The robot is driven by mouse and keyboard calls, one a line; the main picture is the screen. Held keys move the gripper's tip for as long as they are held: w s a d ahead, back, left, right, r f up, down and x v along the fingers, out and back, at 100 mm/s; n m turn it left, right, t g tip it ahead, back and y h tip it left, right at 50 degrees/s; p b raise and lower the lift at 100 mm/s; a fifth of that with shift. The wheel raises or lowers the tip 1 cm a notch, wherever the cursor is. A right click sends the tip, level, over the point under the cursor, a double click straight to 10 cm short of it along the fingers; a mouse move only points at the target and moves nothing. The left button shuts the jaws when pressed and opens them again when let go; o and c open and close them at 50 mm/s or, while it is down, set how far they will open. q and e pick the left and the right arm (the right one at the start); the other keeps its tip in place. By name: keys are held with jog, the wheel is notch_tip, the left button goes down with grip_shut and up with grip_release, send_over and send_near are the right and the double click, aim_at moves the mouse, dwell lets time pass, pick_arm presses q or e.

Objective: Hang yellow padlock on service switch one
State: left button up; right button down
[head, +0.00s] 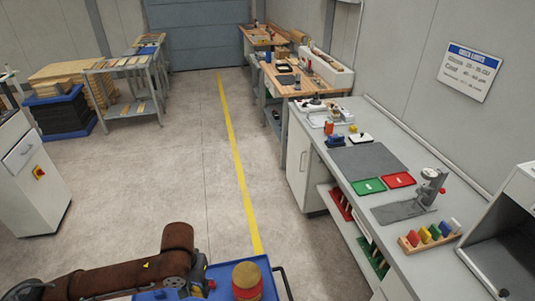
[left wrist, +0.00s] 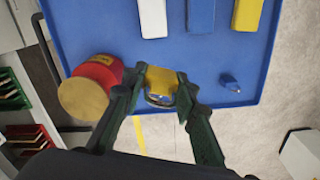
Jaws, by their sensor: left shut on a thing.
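The yellow padlock (left wrist: 160,78) is between the dark fingers of my left gripper (left wrist: 157,86), just above or on the blue cart top. Its metal shackle faces the bottom of the left wrist view. My left gripper is shut on it. In the head view my left arm reaches in at the bottom left, and the padlock cannot be made out. A red and yellow rotary switch (head: 39,173) is on the white cabinet (head: 32,190) at the left; its label is too small to read. My right gripper is not in view.
A red can with a tan top (left wrist: 88,88) stands close beside my left gripper on the blue cart top (left wrist: 80,25). A small blue item (left wrist: 229,82) and white, blue and yellow blocks lie there too. A long grey workbench (head: 415,172) runs along the right. The middle floor is clear.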

pick_arm(q)
jog(key=shift+d+n, duration=0.1)
jog(key=shift+n, duration=0.6)
